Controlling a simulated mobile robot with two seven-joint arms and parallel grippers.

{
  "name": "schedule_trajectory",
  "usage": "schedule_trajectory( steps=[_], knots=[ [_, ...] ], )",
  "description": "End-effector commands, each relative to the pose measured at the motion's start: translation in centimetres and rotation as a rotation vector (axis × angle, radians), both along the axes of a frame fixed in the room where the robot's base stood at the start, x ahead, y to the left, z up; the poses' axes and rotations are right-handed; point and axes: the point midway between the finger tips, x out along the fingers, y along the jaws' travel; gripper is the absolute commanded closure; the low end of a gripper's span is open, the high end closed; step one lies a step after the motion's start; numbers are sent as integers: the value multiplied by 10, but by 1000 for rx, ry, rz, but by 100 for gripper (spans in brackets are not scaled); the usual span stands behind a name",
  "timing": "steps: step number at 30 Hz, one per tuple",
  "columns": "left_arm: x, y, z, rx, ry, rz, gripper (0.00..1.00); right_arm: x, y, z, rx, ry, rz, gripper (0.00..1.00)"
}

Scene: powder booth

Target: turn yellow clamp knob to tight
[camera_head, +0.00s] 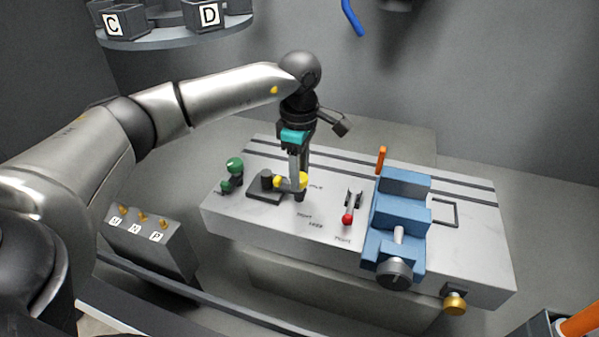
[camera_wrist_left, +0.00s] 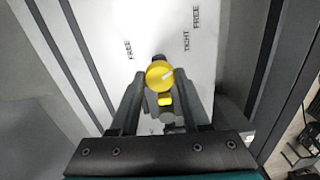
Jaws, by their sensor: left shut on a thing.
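The yellow clamp knob (camera_head: 303,180) sits on a dark fitting on the grey machine table (camera_head: 235,222). In the left wrist view the knob (camera_wrist_left: 158,73) is round, with a pale line across its top and a small yellow piece beside it. My left gripper (camera_head: 299,187) comes down from above and is shut on the knob, with its fingers on either side of it. Printed TIGHT (camera_wrist_left: 187,42) and FREE (camera_wrist_left: 128,50) marks show on the table beyond the knob. The fingers partly hide the clamp. My right gripper is not in view.
A red-tipped lever (camera_head: 347,218) and a blue vise (camera_head: 403,213) stand to the right. A green-knobbed fitting (camera_head: 234,166) stands to the left. A grey box with brass pegs (camera_head: 150,244) is at the front left. Bins C and D (camera_head: 127,22) are on a shelf above.

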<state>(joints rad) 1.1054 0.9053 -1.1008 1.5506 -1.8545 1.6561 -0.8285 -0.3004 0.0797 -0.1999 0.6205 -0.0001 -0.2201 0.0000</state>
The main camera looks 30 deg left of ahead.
Motion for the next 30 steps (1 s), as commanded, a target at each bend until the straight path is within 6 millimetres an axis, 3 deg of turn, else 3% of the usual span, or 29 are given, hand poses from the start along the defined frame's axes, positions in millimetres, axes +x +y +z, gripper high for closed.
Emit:
schedule_trajectory(
  steps=[15,16,24,30],
  knots=[
    [1,0,2,-2,-6,-22,100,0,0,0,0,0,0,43],
    [1,0,2,-2,-6,-22,52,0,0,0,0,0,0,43],
    [1,0,1,-1,-3,-20,24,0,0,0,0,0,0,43],
    [0,0,1,-1,-1,-20,24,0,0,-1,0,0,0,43]
  ],
)
